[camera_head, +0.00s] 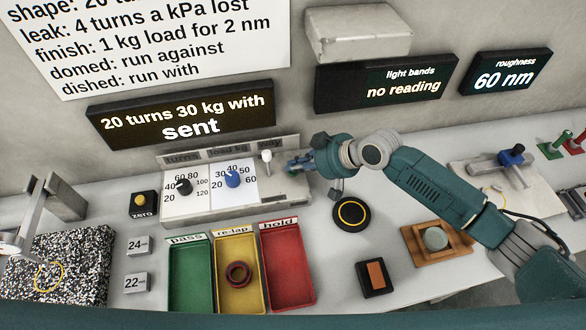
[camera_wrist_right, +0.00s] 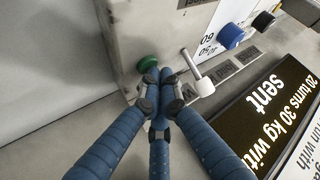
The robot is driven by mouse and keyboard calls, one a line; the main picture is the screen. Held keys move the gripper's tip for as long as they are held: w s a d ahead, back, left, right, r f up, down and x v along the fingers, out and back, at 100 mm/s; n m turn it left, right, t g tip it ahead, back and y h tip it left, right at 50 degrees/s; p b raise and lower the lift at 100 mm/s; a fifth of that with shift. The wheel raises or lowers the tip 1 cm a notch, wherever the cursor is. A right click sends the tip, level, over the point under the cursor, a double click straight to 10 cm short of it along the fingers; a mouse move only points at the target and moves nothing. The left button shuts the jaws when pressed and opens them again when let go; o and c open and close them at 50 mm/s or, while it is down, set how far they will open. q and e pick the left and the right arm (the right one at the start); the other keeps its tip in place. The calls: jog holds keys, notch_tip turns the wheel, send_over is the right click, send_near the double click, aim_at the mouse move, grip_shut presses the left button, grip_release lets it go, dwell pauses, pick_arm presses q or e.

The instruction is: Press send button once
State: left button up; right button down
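The control box (camera_head: 285,187) has a black turns knob (camera_head: 183,187), a blue load knob (camera_head: 233,180) and a white way lever (camera_head: 266,158). A green button (camera_wrist_right: 148,63), likely the send button, sits on the box's end face in the right wrist view. My right gripper (camera_head: 298,164) is at the box's right end. In the right wrist view its fingers (camera_wrist_right: 162,76) are drawn together, empty, with their tips right beside the green button; I cannot tell whether they touch. The display (camera_head: 185,115) reads "20 turns 30 kg with sent". My left gripper is not in view.
Green, yellow and red trays (camera_head: 289,275) stand in front of the box; a dark red ring (camera_head: 238,274) lies in the yellow one. A black disc with a yellow ring (camera_head: 350,213) and a wooden holder (camera_head: 412,246) lie to the right. The lever stands close to my fingers.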

jog(key=shift+r+p, duration=0.75)
jog(key=shift+r, duration=0.05)
notch_tip(320, 180, up, 5)
jog(key=p, duration=0.4)
jog(key=shift+r+p, duration=0.1)
jog(key=shift+p, duration=0.25)
dwell(0.4)
